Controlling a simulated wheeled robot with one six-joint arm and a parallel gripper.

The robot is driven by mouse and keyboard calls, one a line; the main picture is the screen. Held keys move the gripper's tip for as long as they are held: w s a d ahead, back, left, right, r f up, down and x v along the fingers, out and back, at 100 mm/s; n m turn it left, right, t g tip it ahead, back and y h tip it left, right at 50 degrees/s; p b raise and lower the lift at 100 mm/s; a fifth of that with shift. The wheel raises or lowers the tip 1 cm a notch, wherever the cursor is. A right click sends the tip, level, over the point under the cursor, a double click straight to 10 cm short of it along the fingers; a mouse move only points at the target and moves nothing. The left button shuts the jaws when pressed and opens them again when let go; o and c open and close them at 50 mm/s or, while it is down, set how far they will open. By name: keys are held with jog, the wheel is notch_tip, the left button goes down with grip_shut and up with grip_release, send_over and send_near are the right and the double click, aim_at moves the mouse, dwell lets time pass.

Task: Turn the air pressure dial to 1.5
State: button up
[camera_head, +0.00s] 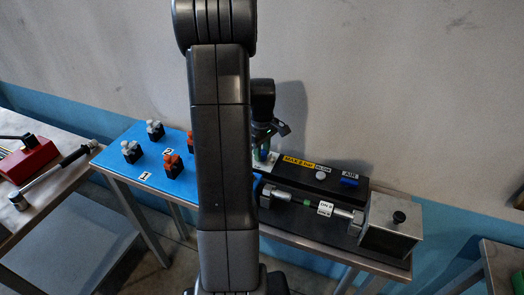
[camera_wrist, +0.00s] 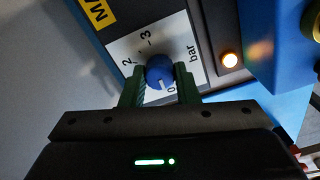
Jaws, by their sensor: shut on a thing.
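The air pressure dial is a round blue knob (camera_wrist: 158,67) on a white scale plate (camera_wrist: 118,48) marked "bar", with 2, 3 and a partly covered 0 readable. A white mark on the knob points down in the wrist view, toward the 0. The 1 cannot be made out. My gripper (camera_wrist: 160,84) has its green fingers on both sides of the knob and is shut on it.
A lit orange lamp (camera_wrist: 229,60) is near the dial. A red block (camera_head: 28,158) and wrench are far left.

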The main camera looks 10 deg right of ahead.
jog(key=m, duration=0.4)
jog(key=shift+m+b, duration=0.3)
jog(key=shift+b, duration=0.05)
jog(key=m, duration=0.4)
jog(key=shift+m, duration=0.3)
jog(key=m+b, duration=0.1)
jog(key=m, duration=0.3)
jog(key=shift+m, duration=2)
jog(key=o, duration=1)
notch_tip(320, 180, up, 14)
jog(key=shift+f, duration=0.1)
